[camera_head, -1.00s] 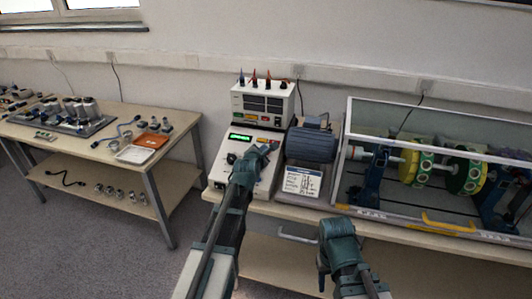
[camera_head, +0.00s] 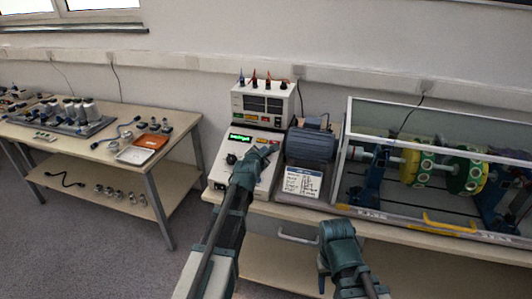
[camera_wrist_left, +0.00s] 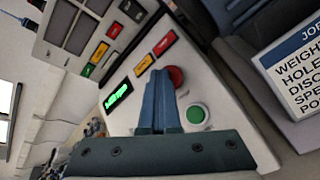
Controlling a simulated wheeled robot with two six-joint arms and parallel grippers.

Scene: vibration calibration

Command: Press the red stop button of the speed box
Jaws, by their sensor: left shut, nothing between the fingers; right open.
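The speed box (camera_head: 222,172) is a pale box with a sloped panel and a lit green display (camera_head: 240,138), standing on the bench. In the left wrist view, the red stop button (camera_wrist_left: 176,75) is round, with a green button (camera_wrist_left: 196,114) near it. My left gripper (camera_head: 269,150) is shut and empty over the panel. Its fingertips (camera_wrist_left: 159,74) overlap the left edge of the red button in the wrist view; I cannot tell whether they touch it. In the head view they hide the red button. My right gripper (camera_head: 322,280) is open and low in front of the bench.
A power supply (camera_head: 262,103) with plugged leads stands behind the speed box. A motor (camera_head: 311,145) and a printed card (camera_head: 302,182) are just right of it. A clear-walled rig (camera_head: 390,205) with yellow and green discs is further right. A side table (camera_head: 95,150) stands left.

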